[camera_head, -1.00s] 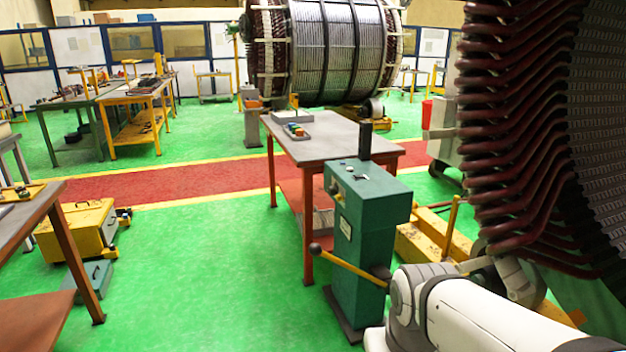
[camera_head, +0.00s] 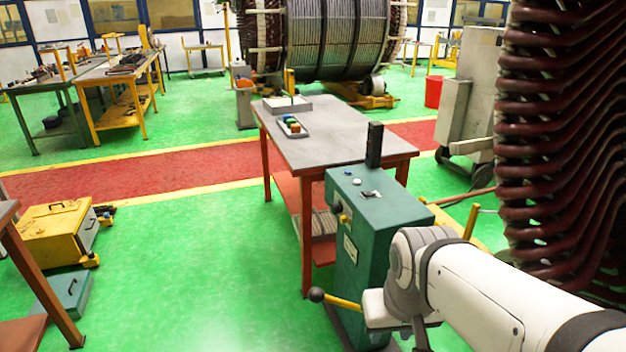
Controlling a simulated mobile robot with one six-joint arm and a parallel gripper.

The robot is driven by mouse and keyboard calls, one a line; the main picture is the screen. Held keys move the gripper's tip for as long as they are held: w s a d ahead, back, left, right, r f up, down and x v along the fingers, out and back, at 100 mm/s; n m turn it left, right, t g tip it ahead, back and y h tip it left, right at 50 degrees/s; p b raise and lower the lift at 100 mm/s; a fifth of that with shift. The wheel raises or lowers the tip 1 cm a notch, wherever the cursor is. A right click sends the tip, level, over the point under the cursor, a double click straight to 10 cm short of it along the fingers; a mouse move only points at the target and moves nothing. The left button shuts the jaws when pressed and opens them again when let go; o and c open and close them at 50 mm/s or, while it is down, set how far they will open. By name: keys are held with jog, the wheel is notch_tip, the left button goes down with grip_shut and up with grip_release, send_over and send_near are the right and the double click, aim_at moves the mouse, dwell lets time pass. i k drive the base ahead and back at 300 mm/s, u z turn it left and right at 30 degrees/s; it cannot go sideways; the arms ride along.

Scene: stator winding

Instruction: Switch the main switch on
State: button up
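A green control cabinet (camera_head: 385,218) stands in front of the work table, with small controls on its sloped top. A small dark switch with a pale plate (camera_head: 371,194) is among them, beside a white button (camera_head: 356,181) and a bluish button (camera_head: 347,171). No label is readable, so I cannot tell which is the main switch or its position. A yellow knob (camera_head: 344,218) is on the front. A yellow lever with a black ball (camera_head: 317,295) sticks out low on the left. My white arm comes from the lower right, overlapping the cabinet's right side; my gripper's fingers do not show.
The cabinet carries a black upright block (camera_head: 374,145). A table (camera_head: 330,140) with red legs stands behind. A large wound coil (camera_head: 560,130) fills the right side. A yellow box (camera_head: 55,235) is on the left. The green floor between box and cabinet is clear.

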aim_at(335, 209)
jog(key=u, duration=0.15)
jog(key=i, duration=1.05)
jog(key=u, duration=0.3)
